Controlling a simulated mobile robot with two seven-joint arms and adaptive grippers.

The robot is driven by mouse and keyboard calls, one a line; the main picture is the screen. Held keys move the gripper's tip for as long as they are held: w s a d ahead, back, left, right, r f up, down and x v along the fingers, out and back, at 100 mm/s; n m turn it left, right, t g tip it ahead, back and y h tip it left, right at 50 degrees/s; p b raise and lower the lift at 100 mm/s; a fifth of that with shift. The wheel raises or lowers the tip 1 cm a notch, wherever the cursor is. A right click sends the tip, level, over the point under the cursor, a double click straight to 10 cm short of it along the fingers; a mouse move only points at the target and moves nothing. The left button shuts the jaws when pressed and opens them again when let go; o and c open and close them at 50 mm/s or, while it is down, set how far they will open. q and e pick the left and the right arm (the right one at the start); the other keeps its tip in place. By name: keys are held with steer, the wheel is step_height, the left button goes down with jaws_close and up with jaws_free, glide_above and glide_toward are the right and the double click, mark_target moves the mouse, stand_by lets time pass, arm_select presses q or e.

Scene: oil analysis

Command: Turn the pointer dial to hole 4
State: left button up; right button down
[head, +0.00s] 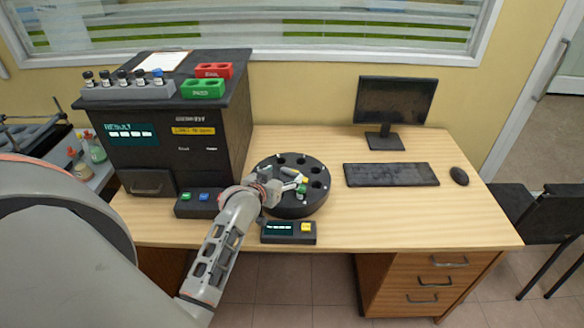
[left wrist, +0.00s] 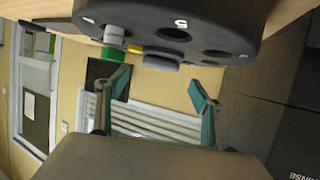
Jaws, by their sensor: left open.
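The dial is a round black carousel (head: 318,202) on the desk, with several holes in its top. In the left wrist view its dark body (left wrist: 235,18) fills the top, with a light mark like a 5 beside one hole. A yellow piece (left wrist: 134,48) with a grey rounded end shows at its edge; I cannot tell which hole it faces. A white and green piece (left wrist: 115,37) is beside it. My left gripper (head: 290,184) is over the carousel's left part in the head view. In the left wrist view its teal fingers (left wrist: 158,82) are apart with nothing between them. My right gripper is not in view.
A black analyser (head: 220,140) stands left, with bottles and red and green holders on top. A button box (head: 190,207) and a small display box (head: 272,238) are near the carousel. The monitor (head: 395,100), keyboard (head: 390,174) and mouse (head: 459,176) are right. The desk's front right is clear.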

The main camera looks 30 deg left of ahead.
mark_target(290, 170)
arm_select(q)
steer(key=shift+x, duration=3.35)
steer(key=c, duration=1.1)
